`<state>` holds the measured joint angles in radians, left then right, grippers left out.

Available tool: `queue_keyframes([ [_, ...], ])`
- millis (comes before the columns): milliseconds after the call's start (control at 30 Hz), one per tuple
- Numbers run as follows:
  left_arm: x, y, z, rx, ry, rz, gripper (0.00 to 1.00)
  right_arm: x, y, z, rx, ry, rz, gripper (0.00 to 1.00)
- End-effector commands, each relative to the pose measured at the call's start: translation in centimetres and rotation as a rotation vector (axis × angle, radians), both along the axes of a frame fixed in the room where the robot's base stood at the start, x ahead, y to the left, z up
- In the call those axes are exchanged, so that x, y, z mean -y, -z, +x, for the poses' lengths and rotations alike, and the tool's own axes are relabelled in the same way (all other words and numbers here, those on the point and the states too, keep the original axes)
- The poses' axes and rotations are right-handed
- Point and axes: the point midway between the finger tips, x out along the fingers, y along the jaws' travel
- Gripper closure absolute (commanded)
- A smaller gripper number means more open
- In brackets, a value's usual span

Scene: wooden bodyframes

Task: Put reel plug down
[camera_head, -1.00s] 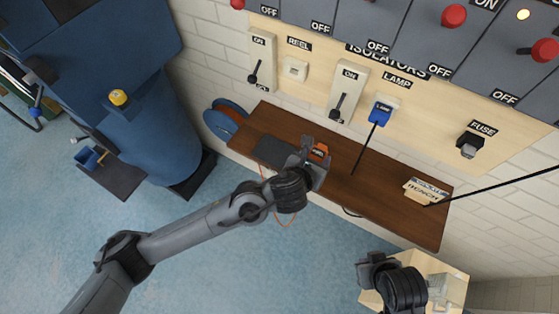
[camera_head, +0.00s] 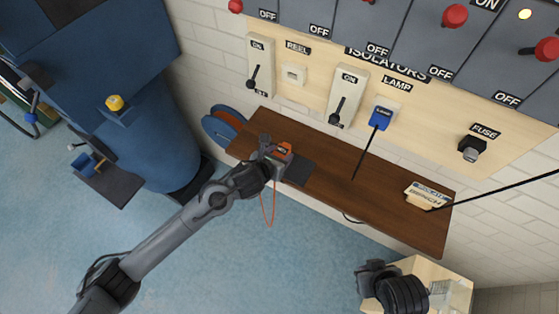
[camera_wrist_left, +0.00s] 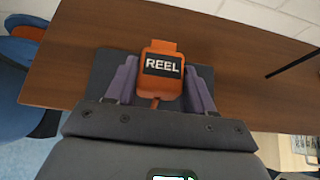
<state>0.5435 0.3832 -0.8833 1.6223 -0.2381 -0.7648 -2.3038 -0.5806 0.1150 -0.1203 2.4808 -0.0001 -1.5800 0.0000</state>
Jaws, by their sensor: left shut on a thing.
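The reel plug (camera_head: 284,149) is orange with a black label reading REEL. It also shows in the left wrist view (camera_wrist_left: 163,66), between the two fingers of my left gripper (camera_wrist_left: 160,88). My left gripper (camera_head: 277,155) is shut on the plug, over the left part of the brown wooden shelf (camera_head: 340,180). A dark grey mat (camera_head: 299,172) lies on the shelf just right of the gripper. An orange cable hangs from the plug past the front edge. I cannot tell whether the plug touches the shelf. My right gripper (camera_head: 378,275) is at the lower right; its fingertips are unclear.
A blue reel (camera_head: 222,126) stands at the shelf's left end. The white reel socket (camera_head: 293,74) is on the wall board. A blue lamp plug (camera_head: 380,117) trails a black cable over the shelf. A labelled block (camera_head: 427,194) lies at the right end.

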Motion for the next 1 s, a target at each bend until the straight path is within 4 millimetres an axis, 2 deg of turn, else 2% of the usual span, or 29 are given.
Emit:
queue_keyframes([
  [100, 0.0, 1.7, -0.1, -0.005, -0.002, 0.0, 0.84, 0.0, 0.5, 0.0, 0.0, 0.0, 0.0, 1.0],
  [267, 0.1, 3.4, -0.1, -0.003, -0.002, -0.001, 0.84, 0.0, 0.9, 0.0, -0.001, -0.001, -0.001, 1.0],
  [700, 0.0, 4.0, 0.0, 0.0, -0.001, 0.0, 0.84, 0.2, 1.3, 0.0, -0.001, -0.005, -0.009, 1.0],
  [733, 0.0, 4.0, 0.0, 0.0, -0.001, -0.001, 0.46, 0.2, 1.3, 0.0, -0.001, -0.005, -0.009, 1.0],
  [900, 0.0, 3.9, -0.1, -0.001, -0.001, 0.0, 0.22, 0.2, 1.2, 0.0, -0.001, -0.005, -0.009, 1.0],
  [1000, 0.0, 3.9, -0.1, -0.001, -0.001, 0.0, 0.22, 0.2, 1.2, 0.0, -0.001, -0.005, -0.008, 1.0],
])
